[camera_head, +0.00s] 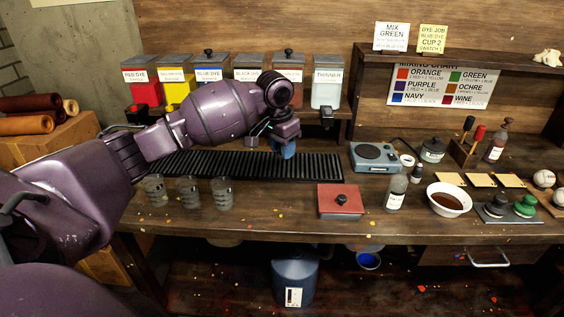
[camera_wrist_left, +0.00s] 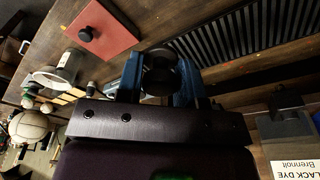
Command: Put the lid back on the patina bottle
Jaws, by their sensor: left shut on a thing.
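My left gripper (camera_head: 284,149) hangs above the black slatted rack, its blue fingers pointing down. In the left wrist view the blue fingers (camera_wrist_left: 160,78) are shut on a small dark rounded piece (camera_wrist_left: 160,70); I cannot tell for sure that it is the lid. A grey labelled bottle (camera_head: 396,193) stands upright beside the bowl, to the right of my gripper and well apart from it. A second bottle (camera_head: 497,142) with a dark reddish-brown top stands at the back right. The labels are too small to read, so I cannot tell which is the patina bottle.
A red square plate with a black knob (camera_head: 340,201) lies near the front edge. Several glass cups (camera_head: 189,192) stand at the left. A white bowl of brown liquid (camera_head: 449,201), a grey scale (camera_head: 376,157) and dye bins (camera_head: 328,88) are also around.

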